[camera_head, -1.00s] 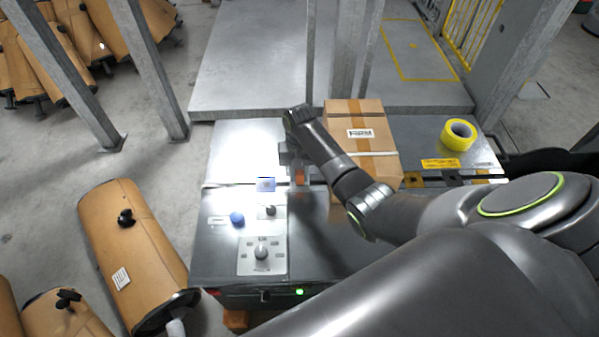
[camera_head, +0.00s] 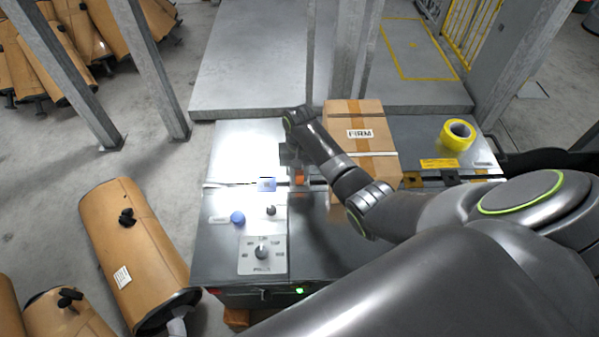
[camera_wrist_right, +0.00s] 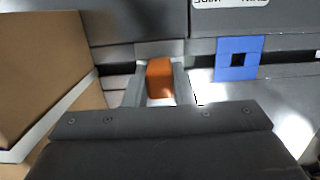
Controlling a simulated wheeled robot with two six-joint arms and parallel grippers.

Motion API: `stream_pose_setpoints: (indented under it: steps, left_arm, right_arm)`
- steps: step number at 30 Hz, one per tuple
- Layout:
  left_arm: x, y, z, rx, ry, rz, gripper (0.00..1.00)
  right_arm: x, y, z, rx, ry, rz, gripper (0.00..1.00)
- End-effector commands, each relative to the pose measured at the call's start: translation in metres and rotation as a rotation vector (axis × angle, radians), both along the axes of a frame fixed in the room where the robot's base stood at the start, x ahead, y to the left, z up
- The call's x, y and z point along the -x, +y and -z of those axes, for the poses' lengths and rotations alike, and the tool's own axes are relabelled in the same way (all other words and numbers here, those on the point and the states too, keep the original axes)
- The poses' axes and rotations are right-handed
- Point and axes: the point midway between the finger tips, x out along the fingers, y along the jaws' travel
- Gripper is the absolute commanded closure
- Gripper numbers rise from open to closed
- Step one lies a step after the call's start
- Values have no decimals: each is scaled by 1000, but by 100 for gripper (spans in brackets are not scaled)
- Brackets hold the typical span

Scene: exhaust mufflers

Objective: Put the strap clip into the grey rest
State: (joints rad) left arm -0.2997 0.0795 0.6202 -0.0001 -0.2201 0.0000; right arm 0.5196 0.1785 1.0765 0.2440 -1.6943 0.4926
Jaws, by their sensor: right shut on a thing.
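The orange strap clip (camera_wrist_right: 160,78) is between the two grey fingers of my right gripper (camera_wrist_right: 158,88), which is shut on it. In the head view my right gripper (camera_head: 293,174) is low over the bench, left of the carton, and the clip (camera_head: 299,176) shows as a small orange patch. A light grey block (camera_wrist_right: 158,49) lies just beyond the clip in the wrist view. It may be the grey rest; I cannot tell whether the clip touches it. My left gripper is not in view.
A cardboard carton (camera_head: 361,140) stands close beside the gripper. A blue square frame (camera_wrist_right: 237,57) lies on the other side. A yellow tape roll (camera_head: 457,134), a blue button (camera_head: 237,217) and a knob panel (camera_head: 262,255) are on the metal bench (camera_head: 235,143).

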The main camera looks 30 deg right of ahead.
Motion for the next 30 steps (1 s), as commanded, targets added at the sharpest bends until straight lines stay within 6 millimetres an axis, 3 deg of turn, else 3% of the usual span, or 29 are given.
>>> stream_pose_setpoints:
  steps: [15, 16, 21, 30]
  left_arm:
    - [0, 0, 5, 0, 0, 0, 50]
    - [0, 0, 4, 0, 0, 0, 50]
    - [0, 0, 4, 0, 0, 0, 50]
    - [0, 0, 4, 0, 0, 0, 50]
  right_arm:
    - [0, 0, 9, 0, 0, 0, 100]
    - [0, 0, 8, 0, -1, 0, 74]
    - [0, 0, 8, 0, 0, 0, 52]
    - [0, 0, 7, 0, -1, 0, 52]
